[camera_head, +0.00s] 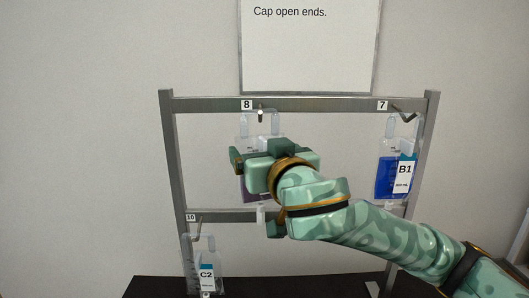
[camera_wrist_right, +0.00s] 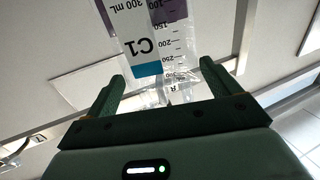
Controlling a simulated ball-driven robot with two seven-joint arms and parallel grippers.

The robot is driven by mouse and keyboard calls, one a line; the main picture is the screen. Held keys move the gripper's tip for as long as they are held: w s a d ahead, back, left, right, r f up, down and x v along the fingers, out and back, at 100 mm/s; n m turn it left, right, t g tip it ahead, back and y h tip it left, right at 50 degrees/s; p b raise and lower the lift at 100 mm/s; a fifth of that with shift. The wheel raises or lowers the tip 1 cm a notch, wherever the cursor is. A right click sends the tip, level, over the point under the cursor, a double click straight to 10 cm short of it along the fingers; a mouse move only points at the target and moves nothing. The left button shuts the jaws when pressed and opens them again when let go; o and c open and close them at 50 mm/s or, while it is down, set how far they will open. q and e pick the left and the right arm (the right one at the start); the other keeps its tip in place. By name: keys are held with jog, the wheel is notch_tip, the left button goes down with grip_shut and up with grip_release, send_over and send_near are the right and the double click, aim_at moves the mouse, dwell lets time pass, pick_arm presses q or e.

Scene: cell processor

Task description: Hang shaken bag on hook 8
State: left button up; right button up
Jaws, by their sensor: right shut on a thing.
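My right gripper (camera_head: 275,162) is in front of the rack below hook 8 and shut on a clear bag with purple liquid (camera_head: 250,192). The gripper and wrist hide most of the bag in the head view. In the right wrist view the bag (camera_wrist_right: 152,40), labelled C1, shows between the fingers (camera_wrist_right: 162,88). The bag's two clear top loops stand upright at the height of hook 8 (camera_head: 261,115), which shows between them. I cannot tell whether the bag rests on the hook. My left gripper is not in view.
A blue bag B1 (camera_head: 386,177) hangs under hook 7 (camera_head: 404,112) at the right. Bag C2 (camera_head: 207,277) hangs at hook 10 (camera_head: 198,222), lower left. The metal rack (camera_head: 170,150) frames these. A sign (camera_head: 310,55) is on the wall above.

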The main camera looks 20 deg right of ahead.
jog(key=shift+f, duration=0.25)
dwell(0.3)
jog(key=o, duration=1.1)
jog(key=shift+o, duration=0.2)
jog(key=s+p, duration=0.4)
jog(key=s, duration=0.3)
jog(key=shift+p, duration=0.35)
